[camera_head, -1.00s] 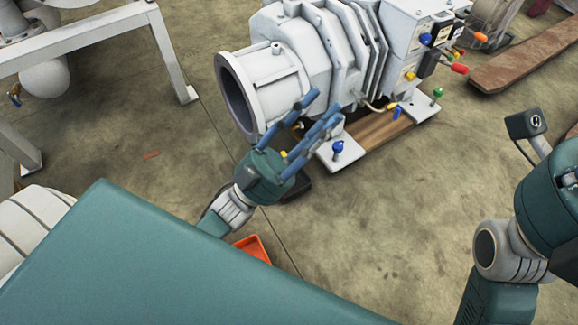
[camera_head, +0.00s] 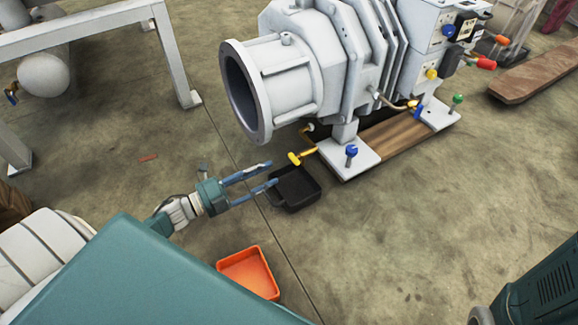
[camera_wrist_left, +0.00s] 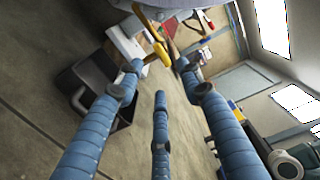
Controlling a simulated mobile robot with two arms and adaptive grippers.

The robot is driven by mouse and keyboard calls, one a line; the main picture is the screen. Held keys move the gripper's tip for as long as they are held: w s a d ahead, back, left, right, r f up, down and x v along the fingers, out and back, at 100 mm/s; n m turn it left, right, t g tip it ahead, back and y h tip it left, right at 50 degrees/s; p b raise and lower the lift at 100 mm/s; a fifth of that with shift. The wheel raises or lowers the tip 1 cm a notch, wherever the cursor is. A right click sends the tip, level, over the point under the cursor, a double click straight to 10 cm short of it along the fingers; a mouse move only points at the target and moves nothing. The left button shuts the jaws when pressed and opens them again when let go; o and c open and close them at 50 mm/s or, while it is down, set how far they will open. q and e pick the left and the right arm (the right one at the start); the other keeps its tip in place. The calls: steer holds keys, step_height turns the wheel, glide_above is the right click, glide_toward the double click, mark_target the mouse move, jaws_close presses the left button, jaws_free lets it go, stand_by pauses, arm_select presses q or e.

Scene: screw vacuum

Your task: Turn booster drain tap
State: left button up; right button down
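The yellow drain tap (camera_head: 301,156) sticks out low on the near side of the white booster (camera_head: 310,70), by its foot plate. It also shows in the left wrist view (camera_wrist_left: 154,52), just beyond the fingertips. My left gripper (camera_head: 271,174) is open and empty, its blue fingers pointing right toward the tap, with a small gap in the head view. In the left wrist view, the spread fingers (camera_wrist_left: 160,75) frame the tap's near end, and contact cannot be told. My right gripper is out of view.
A black tray (camera_head: 294,190) lies on the floor below the tap. An orange tray (camera_head: 249,272) lies nearer. A blue-topped bolt (camera_head: 351,152) stands on the foot plate. A grey metal frame (camera_head: 90,28) stands at upper left.

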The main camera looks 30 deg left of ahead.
mark_target(294, 159)
arm_select(q)
steer(key=b+x, duration=0.3)
steer(key=x, duration=0.5)
steer(key=shift+w+b, duration=0.25)
steer(key=shift+b, duration=0.05)
steer(key=shift+d, duration=0.1)
jaws_close()
